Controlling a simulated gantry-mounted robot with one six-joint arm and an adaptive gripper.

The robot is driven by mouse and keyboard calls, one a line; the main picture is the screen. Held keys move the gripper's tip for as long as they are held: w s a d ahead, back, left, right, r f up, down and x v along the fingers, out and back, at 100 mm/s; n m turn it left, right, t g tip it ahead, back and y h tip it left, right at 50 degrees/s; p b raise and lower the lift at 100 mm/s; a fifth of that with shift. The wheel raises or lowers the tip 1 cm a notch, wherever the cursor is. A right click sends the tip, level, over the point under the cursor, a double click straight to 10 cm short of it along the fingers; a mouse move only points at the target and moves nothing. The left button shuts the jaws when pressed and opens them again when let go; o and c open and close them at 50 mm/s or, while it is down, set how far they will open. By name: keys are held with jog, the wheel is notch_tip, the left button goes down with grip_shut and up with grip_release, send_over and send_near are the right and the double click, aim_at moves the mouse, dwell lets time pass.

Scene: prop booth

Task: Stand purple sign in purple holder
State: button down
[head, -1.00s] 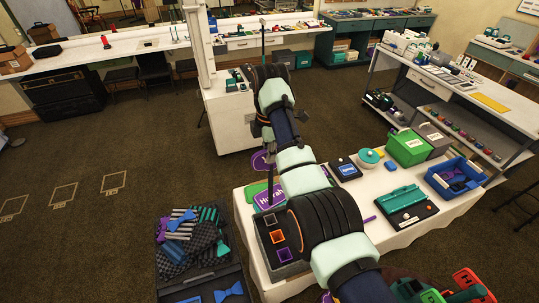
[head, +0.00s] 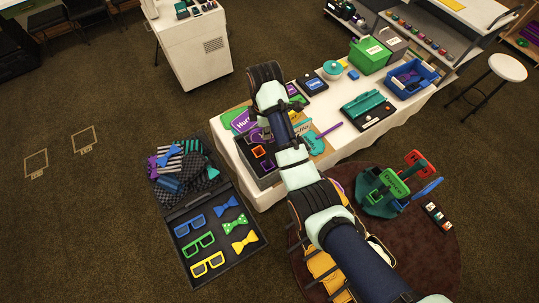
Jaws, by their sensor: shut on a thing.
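The purple sign (head: 243,122) with white lettering shows just left of my arm, above the left end of the white table. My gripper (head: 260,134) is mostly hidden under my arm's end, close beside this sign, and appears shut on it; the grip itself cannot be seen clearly. The dark holder block stands at the table's front left corner. It has an orange-rimmed socket (head: 258,152) and a purple-rimmed socket, the purple holder (head: 267,165). The sign is behind these sockets; its lower end is hidden, and I cannot tell its height above them.
A teal sign (head: 314,144) and a purple rod (head: 330,129) lie right of my arm. A green sign (head: 230,115) is partly behind the purple one. A black case (head: 215,240) of glasses and bow ties lies on the floor. A teal tray (head: 368,108) stands further right.

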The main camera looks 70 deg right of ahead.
aim_at(266, 143)
jog(key=shift+d+f, duration=0.1)
jog(key=shift+f, duration=3.85)
jog(key=shift+f, duration=0.35)
jog(key=c, duration=1.2)
grip_release()
notch_tip(266, 143, up, 12)
jog(key=p, duration=0.2)
jog(key=shift+f+p, duration=0.1)
jog(key=shift+p, duration=0.3)
jog(key=shift+r+p, duration=0.55)
